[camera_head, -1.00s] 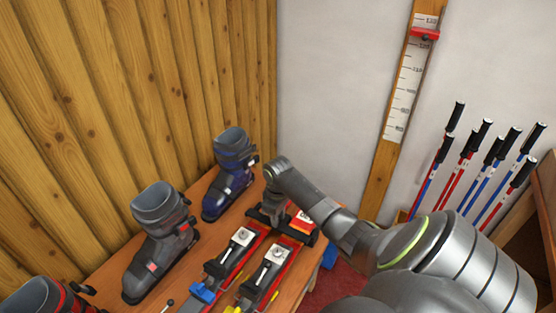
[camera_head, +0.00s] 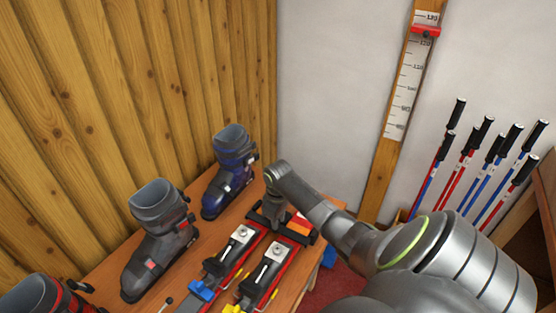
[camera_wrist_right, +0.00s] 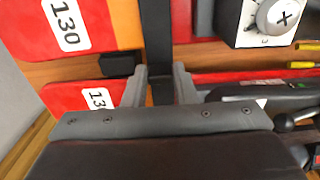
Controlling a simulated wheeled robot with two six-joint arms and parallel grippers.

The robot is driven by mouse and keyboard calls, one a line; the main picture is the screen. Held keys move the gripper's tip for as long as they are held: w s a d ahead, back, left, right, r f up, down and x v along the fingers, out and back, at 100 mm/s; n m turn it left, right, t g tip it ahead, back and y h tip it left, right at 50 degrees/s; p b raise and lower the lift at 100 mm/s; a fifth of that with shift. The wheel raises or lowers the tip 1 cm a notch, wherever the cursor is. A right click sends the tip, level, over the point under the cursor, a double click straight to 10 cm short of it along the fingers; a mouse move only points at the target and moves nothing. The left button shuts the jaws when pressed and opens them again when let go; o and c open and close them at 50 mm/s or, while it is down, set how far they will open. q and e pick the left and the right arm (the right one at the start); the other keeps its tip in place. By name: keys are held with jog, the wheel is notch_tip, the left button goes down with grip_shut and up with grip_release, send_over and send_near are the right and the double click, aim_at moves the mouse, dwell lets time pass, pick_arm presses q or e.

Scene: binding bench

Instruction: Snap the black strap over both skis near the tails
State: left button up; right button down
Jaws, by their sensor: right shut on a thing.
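Two red skis lie side by side on the bench, the left ski (camera_head: 222,263) and the right ski (camera_head: 262,278). Their red ends with "130" labels show in the right wrist view (camera_wrist_right: 105,25). My right gripper (camera_head: 275,222) is down at the skis' far ends. In the right wrist view its two fingers (camera_wrist_right: 160,88) are shut on the black strap (camera_wrist_right: 157,35). The strap runs from the fingers across the other ski. Whether its free end is fastened cannot be seen. My left gripper is out of view.
A blue boot (camera_head: 230,175), a grey boot (camera_head: 158,240) and a red-black boot (camera_head: 40,298) stand on the wooden bench (camera_head: 190,270) left of the skis. Several ski poles (camera_head: 470,155) and a measuring board (camera_head: 403,100) stand at the right wall. A black block (camera_wrist_right: 120,65) sits between the skis.

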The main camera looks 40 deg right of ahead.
dwell(0.3)
jog(key=c, duration=0.6)
grip_release()
notch_tip(320, 180, up, 10)
jog(key=p, duration=1.1)
jog(key=shift+p, duration=0.3)
jog(key=shift+f, duration=0.15)
dwell(0.5)
